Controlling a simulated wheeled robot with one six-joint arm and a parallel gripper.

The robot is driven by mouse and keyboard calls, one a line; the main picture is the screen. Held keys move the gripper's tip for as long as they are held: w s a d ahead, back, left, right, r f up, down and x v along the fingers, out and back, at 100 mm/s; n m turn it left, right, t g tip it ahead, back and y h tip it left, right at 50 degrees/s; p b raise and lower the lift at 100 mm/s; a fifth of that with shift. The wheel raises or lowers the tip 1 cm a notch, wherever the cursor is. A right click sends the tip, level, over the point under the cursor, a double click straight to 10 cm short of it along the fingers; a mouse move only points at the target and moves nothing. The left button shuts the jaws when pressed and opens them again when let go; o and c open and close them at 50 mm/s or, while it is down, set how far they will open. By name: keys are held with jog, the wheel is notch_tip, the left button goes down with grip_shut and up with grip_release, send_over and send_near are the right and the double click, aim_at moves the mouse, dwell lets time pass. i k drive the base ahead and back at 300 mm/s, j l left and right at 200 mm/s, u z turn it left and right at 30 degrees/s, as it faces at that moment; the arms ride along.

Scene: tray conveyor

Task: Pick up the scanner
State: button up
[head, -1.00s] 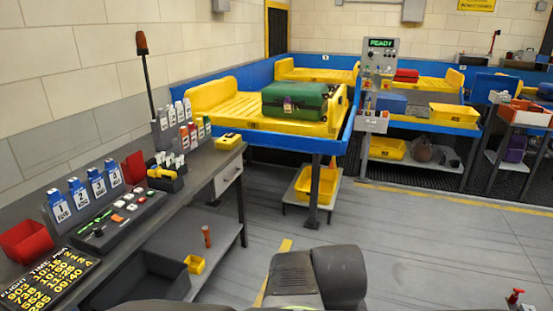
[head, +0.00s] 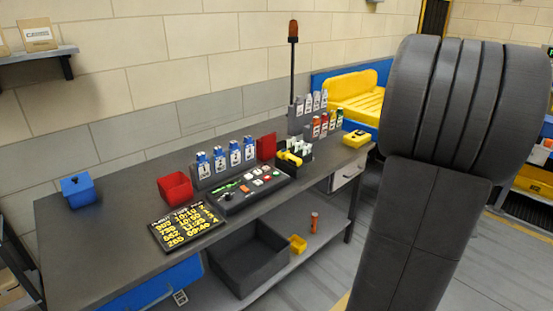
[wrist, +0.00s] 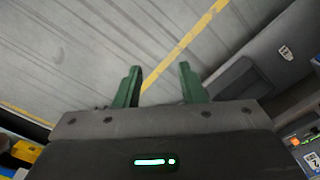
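The scanner appears to be the yellow hand-held device (head: 289,158) in a black holder (head: 303,165) on the grey desk (head: 120,188), just right of the button panel; its lower part is partly hidden by the holder. My gripper (wrist: 160,88) shows in the wrist view with two green fingers apart and nothing between them. Below the fingers in that view is bare grey floor with a yellow line. My gripper does not show in the head view, where my dark arm fills much of the right side.
A tall beacon pole (head: 293,72) rises behind. A flight board (head: 187,226) and a blue box (head: 79,191) are further left. The desk's left part is mostly clear.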

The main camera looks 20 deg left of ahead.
aim_at(286, 156)
jog(key=i+j+u, duration=0.1)
jog(key=i+u, duration=0.25)
jog(key=u, duration=0.15)
jog(key=i+u, duration=0.45)
jog(key=i+l+u, duration=0.1)
jog(key=u, duration=0.4)
jog(key=i+l, duration=0.35)
jog(key=i+l+u, duration=0.1)
jog(key=i+l, duration=0.25)
jog(key=i, duration=0.25)
